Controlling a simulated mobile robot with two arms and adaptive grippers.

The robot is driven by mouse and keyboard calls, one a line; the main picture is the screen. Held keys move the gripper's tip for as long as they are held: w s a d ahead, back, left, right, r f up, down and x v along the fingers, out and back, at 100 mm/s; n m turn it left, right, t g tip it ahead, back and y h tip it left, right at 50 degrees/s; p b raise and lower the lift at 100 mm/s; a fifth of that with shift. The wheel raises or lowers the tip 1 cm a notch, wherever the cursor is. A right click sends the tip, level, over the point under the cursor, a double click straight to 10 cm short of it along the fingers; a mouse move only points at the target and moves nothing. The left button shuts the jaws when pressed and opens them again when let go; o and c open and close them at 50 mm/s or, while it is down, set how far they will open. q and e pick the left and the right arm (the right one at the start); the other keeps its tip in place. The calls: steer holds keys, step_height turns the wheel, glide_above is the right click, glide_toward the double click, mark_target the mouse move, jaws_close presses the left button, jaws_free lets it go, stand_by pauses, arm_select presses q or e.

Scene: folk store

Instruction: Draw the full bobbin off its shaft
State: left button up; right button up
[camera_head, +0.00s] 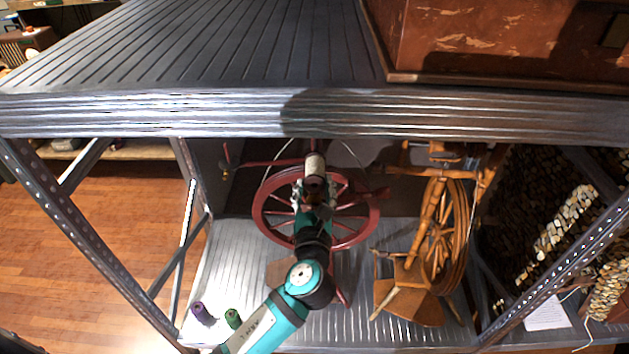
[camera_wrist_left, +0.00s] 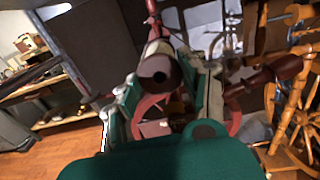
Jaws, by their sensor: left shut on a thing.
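The full bobbin (camera_head: 315,164) has a pale wound body and a dark red end, and it is at the upper front of the red spinning wheel (camera_head: 263,222). In the left wrist view the bobbin (camera_wrist_left: 158,72) points its dark round end with a hole toward me. My left gripper (camera_head: 314,190), coming up from below, is shut on the bobbin, with a finger on either side of it. The shaft is hidden behind or inside the bobbin, so I cannot tell how far the bobbin sits on it. My right gripper is not in view.
The wheel stands on a ribbed metal shelf (camera_head: 233,262) under an upper shelf edge (camera_head: 200,112). A lighter wooden spinning wheel (camera_head: 440,235) stands close at right. A purple spool (camera_head: 202,313) and a green spool (camera_head: 233,318) are at the front left. Slanted metal posts flank the bay.

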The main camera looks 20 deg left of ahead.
arm_select(q)
steer(key=shift+p+v, duration=0.4)
steer(key=shift+v, duration=1.5)
